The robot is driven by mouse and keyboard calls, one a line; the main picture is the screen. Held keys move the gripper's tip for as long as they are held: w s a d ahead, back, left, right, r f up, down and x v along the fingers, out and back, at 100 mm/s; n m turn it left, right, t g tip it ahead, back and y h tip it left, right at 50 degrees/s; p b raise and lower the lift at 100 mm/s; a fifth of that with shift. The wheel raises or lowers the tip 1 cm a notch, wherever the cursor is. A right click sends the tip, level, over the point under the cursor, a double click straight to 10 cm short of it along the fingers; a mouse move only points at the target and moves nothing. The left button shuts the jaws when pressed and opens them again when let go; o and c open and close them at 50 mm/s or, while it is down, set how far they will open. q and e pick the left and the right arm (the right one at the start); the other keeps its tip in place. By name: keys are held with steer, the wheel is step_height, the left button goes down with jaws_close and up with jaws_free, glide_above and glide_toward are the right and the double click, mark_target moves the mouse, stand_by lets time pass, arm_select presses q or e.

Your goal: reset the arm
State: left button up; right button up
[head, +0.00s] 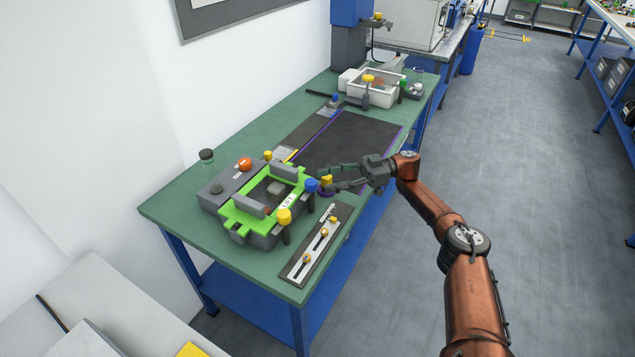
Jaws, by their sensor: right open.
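My right arm (471,300) comes in from the lower right, with its orange links bent at the elbow. My right gripper (332,179) is open and points left over the green bench (165,209), at the right side of a green and grey test fixture (240,215). Its fingertips are close to a blue knob (311,184) and a yellow knob on the fixture's corner; I cannot tell whether they touch. Nothing clearly shows held between the fingers. My left gripper is not in view.
A dark plate with several small brass pieces (316,244) lies at the bench's front edge. A black mat (352,141) covers the bench middle. A white bin (375,88) stands at the far end. A small jar (206,157) is by the wall. The floor on the right is clear.

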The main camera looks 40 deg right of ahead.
steer(key=shift+v, duration=0.85)
steer(key=shift+a, duration=0.1)
